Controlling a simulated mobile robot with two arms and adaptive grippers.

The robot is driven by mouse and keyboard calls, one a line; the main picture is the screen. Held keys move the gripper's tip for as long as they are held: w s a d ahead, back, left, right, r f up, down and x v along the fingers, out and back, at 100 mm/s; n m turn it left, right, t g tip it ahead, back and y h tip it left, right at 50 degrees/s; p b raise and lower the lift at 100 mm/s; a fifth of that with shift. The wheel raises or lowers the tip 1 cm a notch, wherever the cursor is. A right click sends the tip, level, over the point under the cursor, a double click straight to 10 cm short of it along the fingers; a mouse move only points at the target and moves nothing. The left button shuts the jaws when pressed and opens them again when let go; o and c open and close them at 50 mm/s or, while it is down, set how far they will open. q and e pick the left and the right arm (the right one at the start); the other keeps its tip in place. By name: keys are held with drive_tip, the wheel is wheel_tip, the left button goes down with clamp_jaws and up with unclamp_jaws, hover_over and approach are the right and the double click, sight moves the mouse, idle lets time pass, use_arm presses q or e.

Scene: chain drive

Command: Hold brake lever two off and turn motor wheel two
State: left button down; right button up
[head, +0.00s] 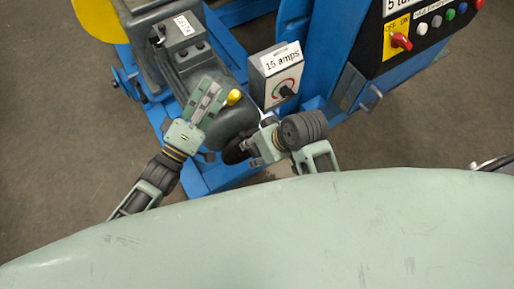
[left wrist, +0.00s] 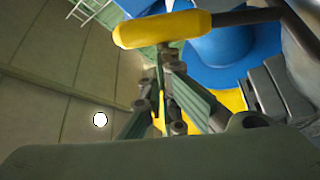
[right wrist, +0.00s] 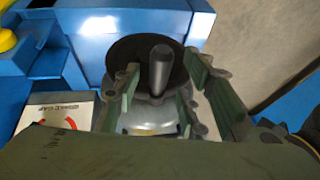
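The brake lever (head: 233,97) has a yellow grip and sticks out from the grey motor (head: 200,68). In the left wrist view the lever's yellow grip (left wrist: 160,29) lies across the top, past the fingertips. My left gripper (head: 211,95) is beside the grip, fingers together with nothing seen between them; whether it touches is unclear. The dark motor wheel (head: 234,152) is partly hidden by my right gripper (head: 250,146). In the right wrist view the wheel (right wrist: 130,49) carries a grey peg handle (right wrist: 160,68), which stands between the open fingers.
A grey box (head: 275,72) labelled 15 amps, with a dial, stands right of the lever. A blue control cabinet (head: 335,45) with a red switch (head: 401,41) is at the upper right. Blue frame beams (head: 212,180) run below the motor. Open floor lies at both sides.

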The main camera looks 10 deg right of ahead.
drive_tip(key=shift+x, duration=0.85)
clamp_jaws()
